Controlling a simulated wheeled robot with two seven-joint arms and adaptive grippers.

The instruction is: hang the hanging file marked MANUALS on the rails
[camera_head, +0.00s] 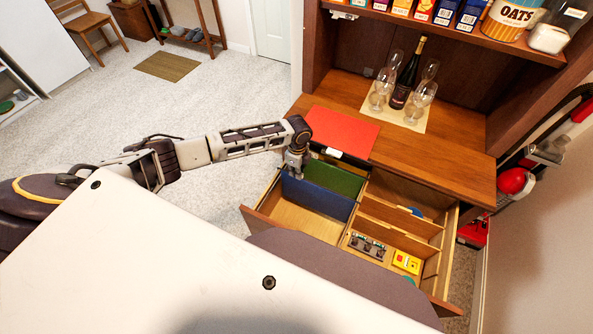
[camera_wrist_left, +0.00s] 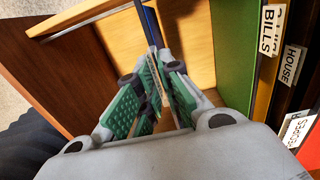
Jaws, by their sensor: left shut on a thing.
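A blue hanging file (camera_head: 318,198) stands upright in the left part of the open drawer, in front of a green file (camera_head: 333,178). My left gripper (camera_head: 296,170) is shut on its upper left edge. In the left wrist view, the closed fingers (camera_wrist_left: 155,88) pinch the blue file (camera_wrist_left: 150,22) with a pale tab between them. I cannot read that tab, so MANUALS is not visible. I cannot tell whether the blue file's hooks sit on the rails. My right gripper is not in view.
A red folder (camera_head: 342,128) lies on the counter above the drawer. A file labelled HOUSE (camera_wrist_left: 291,65) is behind the green one. The drawer's right part has wooden dividers (camera_head: 400,215) and small items. Bare drawer floor (camera_head: 300,222) shows before the blue file. Glasses and a bottle (camera_head: 405,80) stand behind.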

